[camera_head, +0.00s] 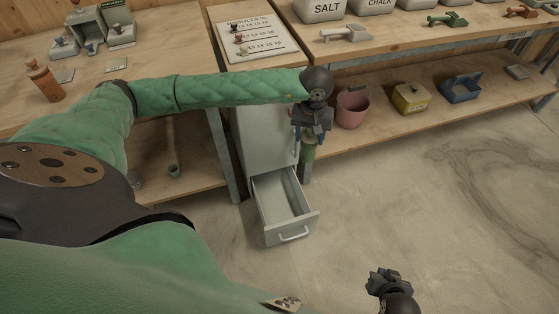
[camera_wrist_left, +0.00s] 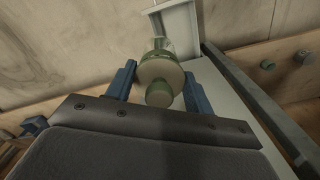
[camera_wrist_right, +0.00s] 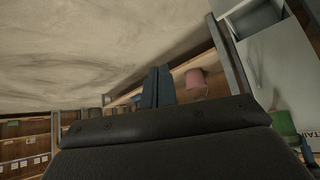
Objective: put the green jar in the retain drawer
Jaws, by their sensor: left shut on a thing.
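The green jar (camera_head: 308,152) hangs below my left gripper (camera_head: 311,132), beside the right edge of the grey cabinet. In the left wrist view the jar (camera_wrist_left: 160,72) sits between the two blue fingers, and the left gripper (camera_wrist_left: 158,80) is shut on it. The retain drawer (camera_head: 291,232) is pulled out of the cabinet's lower part, and its visible inside looks empty. The drawer also shows beyond the jar in the left wrist view (camera_wrist_left: 180,28). My right gripper (camera_head: 383,280) is low over the floor, away from the jar; its fingers are together in the right wrist view (camera_wrist_right: 157,86).
The grey cabinet (camera_head: 265,140) stands between two wooden benches. A pink bucket (camera_head: 352,108), a yellow box (camera_head: 410,98) and a blue bin (camera_head: 460,88) stand on the right bench's lower shelf. The floor (camera_head: 430,190) right of the drawer is clear.

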